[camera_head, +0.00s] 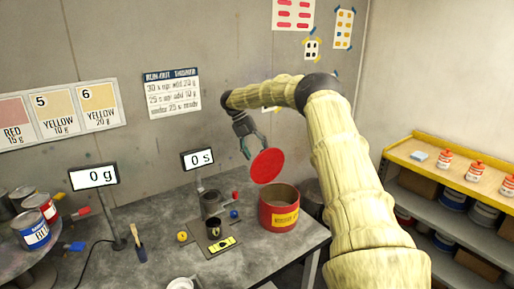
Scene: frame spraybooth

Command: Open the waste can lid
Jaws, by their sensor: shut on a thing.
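The waste can (279,213) is a red round can with a yellow label, standing near the right end of the grey table. Its red disc-shaped lid (267,166) is tilted up above the can, and the can's mouth shows open below it. My gripper (249,150) is at the lid's upper left edge, shut on the lid. Whether the lid is still joined to the can by a hinge cannot be told.
A small dark cup (214,228), a yellow level-like block (222,244) and a grey viscosity cup stand (211,203) are left of the can. Displays (93,176) and paint cans (33,229) are farther left. A yellow-topped shelf (455,165) stands at right.

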